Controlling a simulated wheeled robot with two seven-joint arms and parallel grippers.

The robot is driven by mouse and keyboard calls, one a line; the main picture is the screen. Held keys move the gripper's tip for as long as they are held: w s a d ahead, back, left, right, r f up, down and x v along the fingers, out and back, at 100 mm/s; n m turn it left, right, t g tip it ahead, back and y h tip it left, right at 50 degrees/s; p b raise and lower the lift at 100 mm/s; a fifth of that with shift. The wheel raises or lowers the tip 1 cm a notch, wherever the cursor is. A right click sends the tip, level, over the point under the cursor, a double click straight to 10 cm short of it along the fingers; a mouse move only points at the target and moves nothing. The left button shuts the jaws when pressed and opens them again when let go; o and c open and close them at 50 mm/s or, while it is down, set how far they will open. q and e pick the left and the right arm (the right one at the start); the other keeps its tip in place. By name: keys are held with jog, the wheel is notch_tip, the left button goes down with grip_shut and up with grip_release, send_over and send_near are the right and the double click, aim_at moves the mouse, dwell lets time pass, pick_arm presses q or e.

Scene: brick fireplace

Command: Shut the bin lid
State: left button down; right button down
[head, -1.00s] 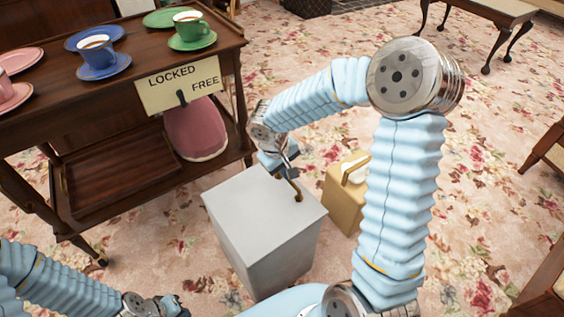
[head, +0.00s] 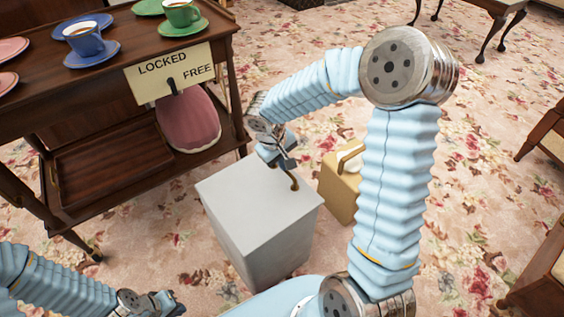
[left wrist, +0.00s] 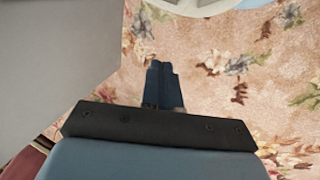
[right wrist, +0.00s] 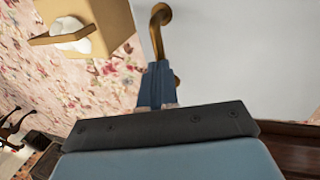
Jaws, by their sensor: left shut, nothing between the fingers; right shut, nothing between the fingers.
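The bin appears to be the pale grey box (head: 250,208) standing on the carpet in the middle of the head view. Its top looks flat and level, with no gap visible at the rim. A curved brass handle (head: 295,184) rises near its right edge, and it also shows in the right wrist view (right wrist: 156,35). My right gripper (head: 288,163) is shut and empty, above the top beside the handle; whether they touch is unclear. My left gripper (head: 178,308) is shut and empty, low at the left front, with the grey box at the left in its wrist view (left wrist: 50,60).
A wooden trolley (head: 100,112) with cups, saucers and a LOCKED/FREE sign (head: 170,72) stands at the left. Carpet is open at the right, between dark wooden furniture.

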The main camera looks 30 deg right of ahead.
jog(key=shift+d+f, duration=0.1)
jog(key=shift+f, duration=0.1)
jog(key=shift+r+p, duration=0.25)
jog(key=shift+p, duration=0.05)
jog(key=p+v, duration=0.3)
jog(key=v, duration=1.1)
jog(key=shift+d, duration=0.35)
